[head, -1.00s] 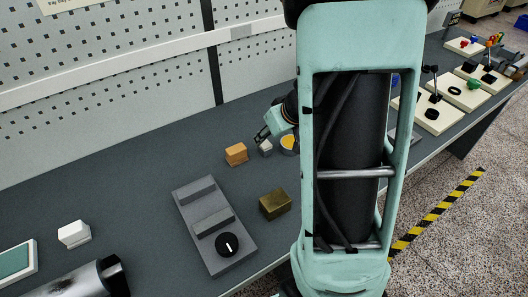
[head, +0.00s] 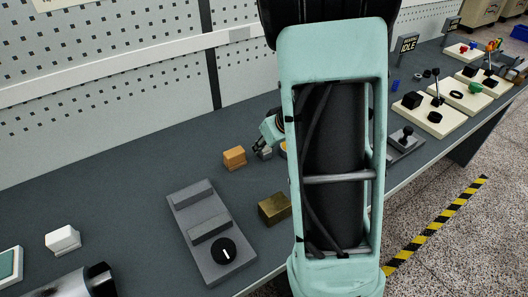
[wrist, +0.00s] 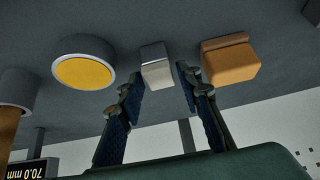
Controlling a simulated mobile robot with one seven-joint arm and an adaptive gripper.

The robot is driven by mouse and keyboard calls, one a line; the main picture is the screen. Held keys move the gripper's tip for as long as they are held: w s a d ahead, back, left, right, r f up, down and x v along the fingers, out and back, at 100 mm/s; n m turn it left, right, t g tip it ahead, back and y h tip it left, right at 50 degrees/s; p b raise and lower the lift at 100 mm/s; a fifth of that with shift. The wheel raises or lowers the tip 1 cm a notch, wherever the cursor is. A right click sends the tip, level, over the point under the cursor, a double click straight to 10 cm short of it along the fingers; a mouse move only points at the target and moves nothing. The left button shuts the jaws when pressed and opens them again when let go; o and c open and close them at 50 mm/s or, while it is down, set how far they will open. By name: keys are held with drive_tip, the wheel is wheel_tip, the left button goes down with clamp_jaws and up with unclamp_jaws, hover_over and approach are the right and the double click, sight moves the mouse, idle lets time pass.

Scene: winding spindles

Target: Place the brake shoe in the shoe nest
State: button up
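I cannot tell for certain which piece is the brake shoe or which is the shoe nest. My gripper (wrist: 160,84) is open, with its two fingers apart. A small pale grey block (wrist: 157,74) stands just beyond the gap between the fingertips; it also shows in the head view (head: 265,154), close under the gripper. An orange-brown block (wrist: 229,64) with a raised back edge is just right of the fingers, and it shows in the head view (head: 234,158). A grey fixture (head: 211,232) with two raised bars and a black knob lies nearer on the bench.
A grey round piece with a yellow face (wrist: 84,70) is left of the fingers. A brass block (head: 273,208) lies right of the fixture, and a white block (head: 62,239) lies far left. My arm hides part of the bench; cream trays (head: 430,114) stand at the right.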

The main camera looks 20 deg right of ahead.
clamp_jaws()
drive_tip(key=shift+r, duration=0.2)
